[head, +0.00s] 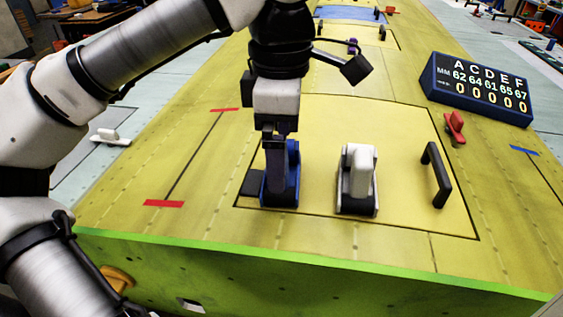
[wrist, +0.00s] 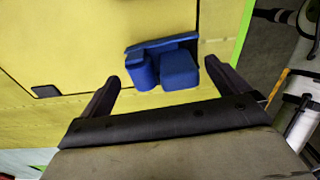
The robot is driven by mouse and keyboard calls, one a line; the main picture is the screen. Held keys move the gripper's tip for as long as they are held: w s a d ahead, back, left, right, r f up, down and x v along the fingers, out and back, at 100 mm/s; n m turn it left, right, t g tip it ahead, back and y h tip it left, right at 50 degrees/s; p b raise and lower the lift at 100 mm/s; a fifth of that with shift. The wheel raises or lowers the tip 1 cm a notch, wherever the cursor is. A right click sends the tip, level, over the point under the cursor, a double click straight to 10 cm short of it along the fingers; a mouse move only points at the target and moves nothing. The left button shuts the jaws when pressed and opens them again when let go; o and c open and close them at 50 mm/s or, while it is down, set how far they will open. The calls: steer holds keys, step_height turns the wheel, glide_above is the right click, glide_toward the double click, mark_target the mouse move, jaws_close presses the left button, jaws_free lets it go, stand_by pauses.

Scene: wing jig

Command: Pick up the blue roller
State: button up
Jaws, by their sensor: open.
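The blue roller (head: 281,185) stands on the yellow wing panel, near its green front edge. My gripper (head: 281,140) is right above it, pointing down, and hides part of its top. In the wrist view, the blue roller (wrist: 175,66) lies ahead of and between the two spread fingers of my gripper (wrist: 162,73). The fingers are open with nothing held; I cannot tell whether one touches the roller.
A white roller (head: 357,182) stands to the right, then a black handle (head: 436,175). A red clamp (head: 455,128) and a blue number board (head: 477,90) are farther right. Red tape marks (head: 164,203) lie left. Bare panel separates the two rollers.

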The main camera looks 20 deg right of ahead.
steer(key=shift+c, duration=0.3)
steer(key=c, duration=1)
steer(key=shift+c, duration=0.2)
step_height(320, 180, up, 10)
steer(key=o, duration=0.5)
steer(key=shift+c, duration=1.3)
